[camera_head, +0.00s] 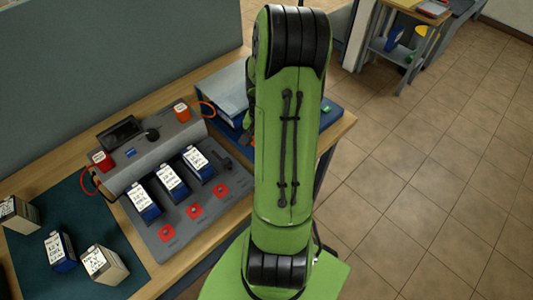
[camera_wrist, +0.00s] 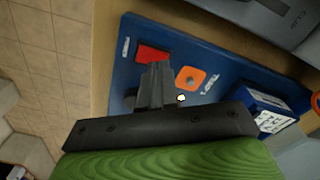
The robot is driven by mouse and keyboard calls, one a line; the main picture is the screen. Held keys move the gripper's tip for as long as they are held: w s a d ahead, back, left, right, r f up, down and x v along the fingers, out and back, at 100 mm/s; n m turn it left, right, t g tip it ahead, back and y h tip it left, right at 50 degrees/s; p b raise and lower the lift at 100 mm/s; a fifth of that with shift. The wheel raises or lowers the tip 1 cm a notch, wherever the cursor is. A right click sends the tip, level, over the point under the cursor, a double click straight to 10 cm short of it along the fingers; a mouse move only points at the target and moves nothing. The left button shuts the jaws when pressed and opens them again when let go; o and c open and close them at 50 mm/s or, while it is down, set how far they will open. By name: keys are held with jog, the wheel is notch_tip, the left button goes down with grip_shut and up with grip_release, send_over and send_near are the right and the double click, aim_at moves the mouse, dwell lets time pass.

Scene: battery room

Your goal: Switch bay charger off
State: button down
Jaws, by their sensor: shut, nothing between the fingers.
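A grey charger unit (camera_head: 150,158) stands on the wooden table, left of my arm in the head view. Three dark blue batteries with white labels, one of them the middle battery (camera_head: 172,180), sit in its bays. Red square parts (camera_head: 195,209) lie in a row along its front. My gripper (camera_wrist: 158,70) is shut and empty in the wrist view. It is over a blue board (camera_wrist: 130,60), beside a red block (camera_wrist: 153,53) and left of an orange square piece (camera_wrist: 190,78). I cannot tell whether it touches the board. My arm hides the gripper in the head view.
A blue-and-white battery (camera_wrist: 268,112) is at the right in the wrist view. In the head view, several loose batteries lie on a dark mat (camera_head: 85,215) at the left. A grey partition (camera_head: 110,60) stands behind the table. The tiled floor (camera_head: 430,170) at right is clear.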

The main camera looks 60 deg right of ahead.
jog(key=shift+f+b, duration=0.75)
jog(key=shift+f, duration=0.2)
dwell(0.6)
jog(key=shift+r, duration=0.1)
notch_tip(320, 180, up, 7)
jog(key=p, duration=0.5)
jog(key=shift+p, duration=0.3)
